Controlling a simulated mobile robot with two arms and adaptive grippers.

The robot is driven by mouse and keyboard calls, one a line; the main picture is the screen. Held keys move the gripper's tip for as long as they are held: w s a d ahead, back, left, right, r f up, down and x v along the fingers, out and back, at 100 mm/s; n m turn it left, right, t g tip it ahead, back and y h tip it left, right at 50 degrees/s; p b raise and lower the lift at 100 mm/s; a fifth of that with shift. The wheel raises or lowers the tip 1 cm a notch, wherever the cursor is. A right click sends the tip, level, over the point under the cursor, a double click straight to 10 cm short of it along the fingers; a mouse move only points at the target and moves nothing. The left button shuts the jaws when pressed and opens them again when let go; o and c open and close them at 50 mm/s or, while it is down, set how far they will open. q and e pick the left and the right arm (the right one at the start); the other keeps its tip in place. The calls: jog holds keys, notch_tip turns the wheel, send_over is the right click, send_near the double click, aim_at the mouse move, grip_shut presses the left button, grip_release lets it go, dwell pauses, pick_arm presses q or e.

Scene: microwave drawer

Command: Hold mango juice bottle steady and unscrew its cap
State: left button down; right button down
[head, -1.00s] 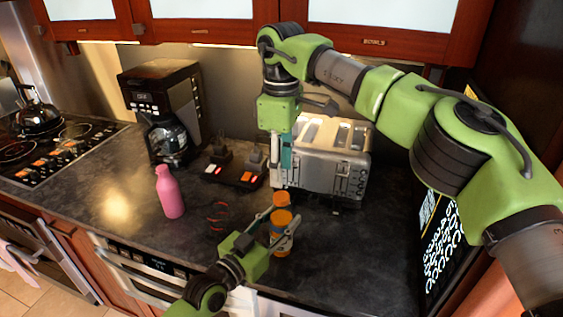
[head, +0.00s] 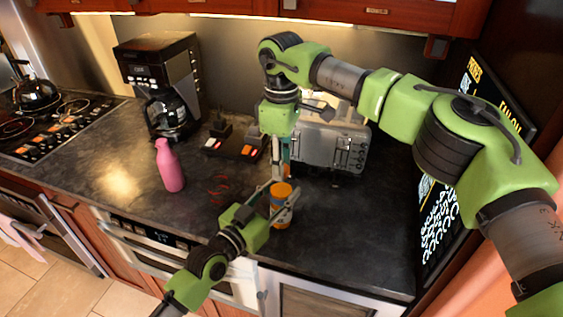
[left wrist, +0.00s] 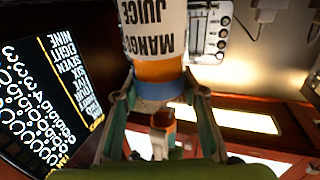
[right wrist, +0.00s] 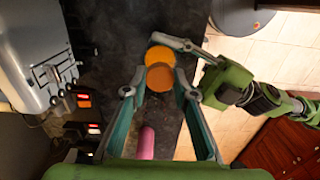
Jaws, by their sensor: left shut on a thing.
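The mango juice bottle (head: 281,221) stands upright near the counter's front, orange with a blue band. Its lettered label shows upside down in the left wrist view (left wrist: 157,38). My left gripper (head: 277,207) is shut on the bottle from the front left. The orange cap (head: 282,190) is at the top; it also shows in the right wrist view (right wrist: 160,77). My right gripper (head: 281,175) points down from above, fingers spread, tips close around the cap. Whether they touch it is unclear. Whether the cap is loosened cannot be told.
A pink bottle (head: 169,166) stands to the left. Behind are a toaster (head: 330,138), a power strip (head: 234,147) and a coffee maker (head: 160,85). A lettered black board (head: 440,215) bounds the right. The counter between the pink bottle and my left gripper is mostly clear.

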jog(key=n, duration=0.4)
jog(key=shift+n, duration=0.4)
jog(key=n, duration=1)
jog(key=shift+w, duration=0.1)
jog(key=n, duration=0.7)
jog(key=shift+r, duration=0.1)
jog(key=n, duration=1.9)
jog(key=shift+n, duration=0.3)
jog(key=n, duration=0.6)
jog(key=shift+n, duration=0.4)
jog(key=n, duration=0.6)
jog(key=shift+r, duration=0.25)
jog(key=shift+r, duration=0.95)
